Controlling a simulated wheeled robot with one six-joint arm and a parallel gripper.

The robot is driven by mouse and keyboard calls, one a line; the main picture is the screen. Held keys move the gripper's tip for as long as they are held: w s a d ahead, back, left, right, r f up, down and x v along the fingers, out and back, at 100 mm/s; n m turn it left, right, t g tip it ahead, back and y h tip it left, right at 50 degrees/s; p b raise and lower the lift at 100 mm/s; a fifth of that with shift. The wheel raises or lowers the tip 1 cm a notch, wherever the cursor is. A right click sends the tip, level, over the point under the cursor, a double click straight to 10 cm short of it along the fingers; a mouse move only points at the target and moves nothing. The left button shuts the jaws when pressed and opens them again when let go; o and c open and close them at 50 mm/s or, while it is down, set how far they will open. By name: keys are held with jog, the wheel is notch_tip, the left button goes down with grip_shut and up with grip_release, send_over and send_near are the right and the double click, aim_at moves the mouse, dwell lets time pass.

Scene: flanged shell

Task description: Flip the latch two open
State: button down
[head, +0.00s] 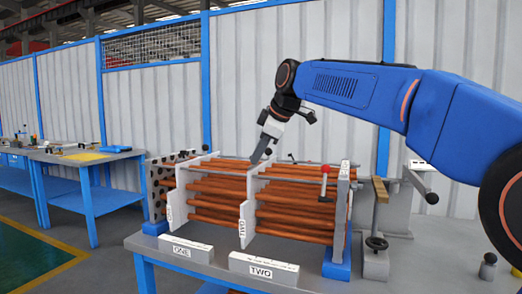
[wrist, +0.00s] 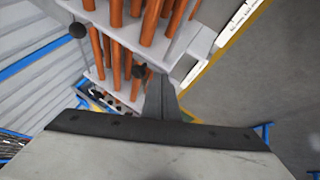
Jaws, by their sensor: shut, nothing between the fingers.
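The flanged shell stands on a grey bench as a bundle of copper tubes (head: 290,213) between upright plates. The middle white plate (head: 247,213) is marked TWO and the left white plate (head: 178,198) is marked ONE. A dark knob (head: 268,152) shows near the top of the middle plate, beside my gripper (head: 258,158). I cannot tell whether they touch. The latch positions are unclear.
A red-knobbed lever (head: 325,172) rises near the right end plate (head: 341,215). Label blocks ONE (head: 186,249) and TWO (head: 264,268) lie along the bench front. A vise-like fixture (head: 377,250) stands right. A blue workbench (head: 85,180) stands farther left.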

jog(key=shift+w, duration=0.9)
jog(key=shift+w, duration=0.1)
jog(key=w, duration=0.1)
jog(key=w+d, duration=0.1)
jog(key=w, duration=0.1)
jog(key=shift+w+r, duration=0.1)
